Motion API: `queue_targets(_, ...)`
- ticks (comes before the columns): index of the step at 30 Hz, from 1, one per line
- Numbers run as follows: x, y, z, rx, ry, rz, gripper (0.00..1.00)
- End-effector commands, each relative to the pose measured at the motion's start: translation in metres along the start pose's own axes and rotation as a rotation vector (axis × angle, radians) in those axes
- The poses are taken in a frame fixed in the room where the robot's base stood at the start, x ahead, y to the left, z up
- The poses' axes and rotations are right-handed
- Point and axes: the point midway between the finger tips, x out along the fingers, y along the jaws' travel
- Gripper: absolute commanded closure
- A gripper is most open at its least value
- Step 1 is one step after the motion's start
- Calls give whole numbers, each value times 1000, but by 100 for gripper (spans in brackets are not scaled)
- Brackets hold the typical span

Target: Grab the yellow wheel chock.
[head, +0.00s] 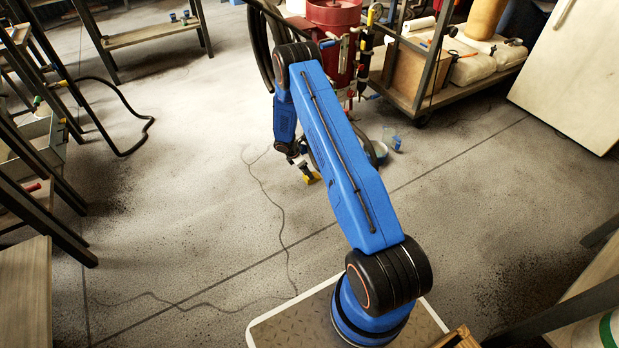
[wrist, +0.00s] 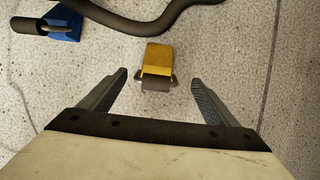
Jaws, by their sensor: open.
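The yellow wheel chock (wrist: 157,60) lies on the speckled floor in the wrist view, with a dark grey part at its near end. It sits just beyond the fingertips and roughly midway between them. In the head view the chock (head: 313,178) is a small yellow patch on the floor below the end of my arm, partly hidden. My gripper (wrist: 159,82) is open, its two grey fingers spread wider than the chock, with nothing between them. In the head view my gripper (head: 301,166) is small and close to the chock.
A dark hose (wrist: 150,22) curves across the floor just beyond the chock, with a blue item (wrist: 62,24) at upper left. A red pot (head: 333,14) and a loaded cart (head: 470,60) stand behind. Open floor lies left.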

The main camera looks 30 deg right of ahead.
Motion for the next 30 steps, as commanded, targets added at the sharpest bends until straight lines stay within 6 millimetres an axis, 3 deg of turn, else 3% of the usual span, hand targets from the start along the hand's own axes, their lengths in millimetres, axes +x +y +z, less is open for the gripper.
queue_targets(3,17,-1,0,-1,0,-2,17)
queue_targets(14,37,1,1,0,0,-1,17)
queue_targets(23,75,5,3,1,0,-1,17)
queue_targets(30,79,6,3,0,0,0,17)
